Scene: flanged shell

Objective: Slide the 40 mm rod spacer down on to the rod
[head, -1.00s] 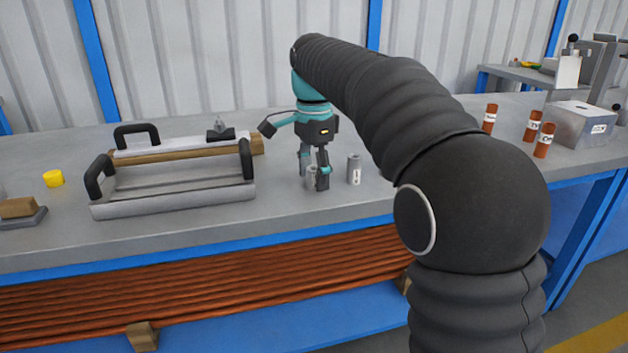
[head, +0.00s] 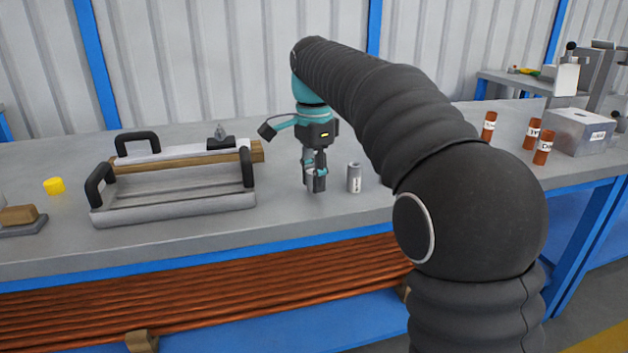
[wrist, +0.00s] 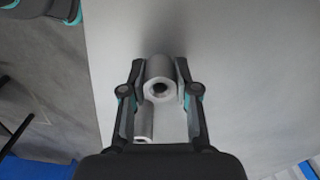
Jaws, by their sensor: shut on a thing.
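A grey hollow cylinder, the rod spacer (wrist: 160,82), sits between my fingertips in the wrist view, its round bore facing the camera. My gripper (head: 315,184) is shut on it, with its fingertips low over the bench; the wrist view shows a finger (wrist: 184,88) on each side. In the head view my fingers mostly hide the spacer, and I cannot tell whether it touches the bench. A second grey cylinder (head: 354,178) with a white label stands upright just right of my gripper; it also shows in the wrist view (wrist: 144,124). I cannot clearly make out the rod.
A grey tray-like frame (head: 175,209) with black handles lies left of my gripper. Behind it are a wooden bar (head: 258,151) and a black block with a small grey tip (head: 220,138). A yellow cylinder (head: 54,186) is far left. Orange bottles (head: 543,145) and a grey box (head: 580,132) are right.

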